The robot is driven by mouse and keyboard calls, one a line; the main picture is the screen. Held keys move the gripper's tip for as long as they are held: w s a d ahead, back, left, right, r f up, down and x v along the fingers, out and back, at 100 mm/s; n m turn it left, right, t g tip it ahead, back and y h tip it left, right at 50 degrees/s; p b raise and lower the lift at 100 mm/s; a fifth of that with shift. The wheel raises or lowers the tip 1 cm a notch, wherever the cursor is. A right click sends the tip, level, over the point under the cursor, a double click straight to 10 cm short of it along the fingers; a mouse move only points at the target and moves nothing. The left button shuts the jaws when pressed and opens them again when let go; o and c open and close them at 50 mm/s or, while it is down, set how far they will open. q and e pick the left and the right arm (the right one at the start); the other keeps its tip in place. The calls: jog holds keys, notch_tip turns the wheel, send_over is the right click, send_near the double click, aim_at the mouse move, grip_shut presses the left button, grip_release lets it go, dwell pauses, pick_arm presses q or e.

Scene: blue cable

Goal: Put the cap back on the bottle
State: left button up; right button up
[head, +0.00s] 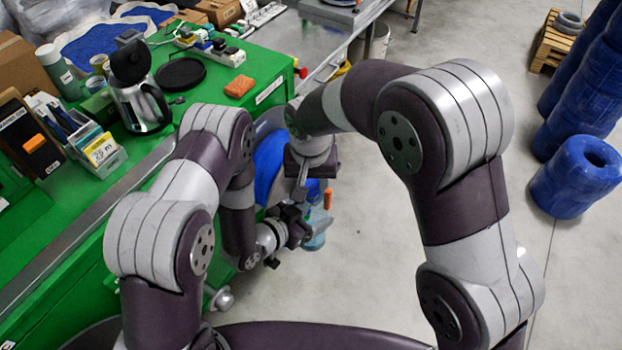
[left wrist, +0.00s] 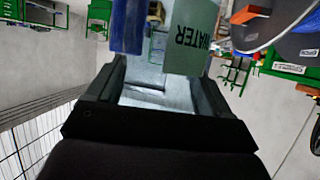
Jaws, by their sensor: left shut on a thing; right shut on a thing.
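The bottle shows as a clear bluish piece (head: 316,241) at my left gripper in the head view, mostly hidden by the gripper. In the left wrist view its green label reading WATER (left wrist: 188,42) stands beyond the fingers. My left gripper (head: 298,226) is shut on the bottle; its dark fingers also frame it in the left wrist view (left wrist: 165,92). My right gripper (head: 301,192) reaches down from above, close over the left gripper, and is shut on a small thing. That thing, the cap, is hidden from the head camera. I cannot tell whether it touches the bottle.
Blue rolls (head: 575,176) stand on the right. The grey floor between is clear.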

jog(key=shift+f, duration=0.45)
pick_arm(q)
grip_shut()
pick_arm(e)
jog(key=m, duration=0.5)
jog(key=shift+a+h, duration=0.15)
jog(key=shift+h, duration=0.15)
jog(key=m, duration=0.4)
jog(key=shift+a, duration=0.1)
jog(key=m, duration=0.4)
jog(key=shift+w+g+h, duration=0.15)
jog(key=shift+g+h, duration=0.15)
jog(key=shift+g, duration=0.1)
jog(key=m, duration=0.3)
jog(key=shift+w+a+m, duration=0.1)
jog(key=shift+m, duration=0.3)
jog(key=m, duration=0.3)
jog(key=shift+w+f+m+g, duration=0.1)
jog(key=shift+m+g, duration=0.3)
